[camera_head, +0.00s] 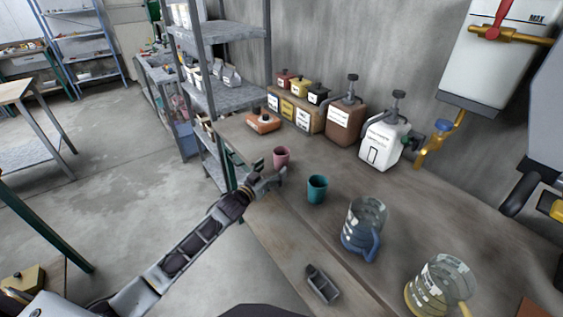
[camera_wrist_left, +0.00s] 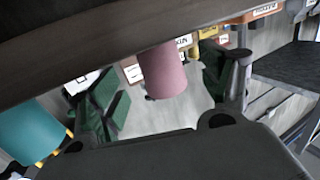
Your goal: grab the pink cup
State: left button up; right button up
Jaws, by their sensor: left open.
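The pink cup (camera_head: 281,157) stands upright on the workbench near its left edge. The teal cup (camera_head: 316,189) stands to its right and nearer. My left gripper (camera_head: 270,172) is at the bench edge, just in front of the pink cup. In the left wrist view the pink cup (camera_wrist_left: 163,72) shows between the spread dark green fingers, with gaps at both sides. The gripper is open, and contact with the cup cannot be seen. The teal cup (camera_wrist_left: 30,130) lies outside the fingers at the left of that view. My right gripper is not in view.
A blue measuring jug (camera_head: 362,232) and a yellow-based jug (camera_head: 437,287) stand nearer on the bench (camera_head: 400,200). A small dark tray (camera_head: 322,285) lies near the front. Labelled containers (camera_head: 345,119) and a white canister (camera_head: 382,142) line the wall. A metal shelf (camera_head: 230,98) stands behind left.

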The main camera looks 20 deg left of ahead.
aim_at(277, 163)
pick_arm(q)
jog(key=shift+w+d, duration=0.1)
jog(key=shift+w, duration=0.2)
jog(key=shift+x, duration=2.5)
jog(key=shift+f, duration=0.1)
jog(key=c, duration=1.1)
jog(key=shift+r, duration=0.25)
jog(key=shift+c, duration=0.2)
notch_tip(277, 163, up, 9)
jog(key=shift+r+p, duration=0.25)
jog(key=shift+p, duration=0.1)
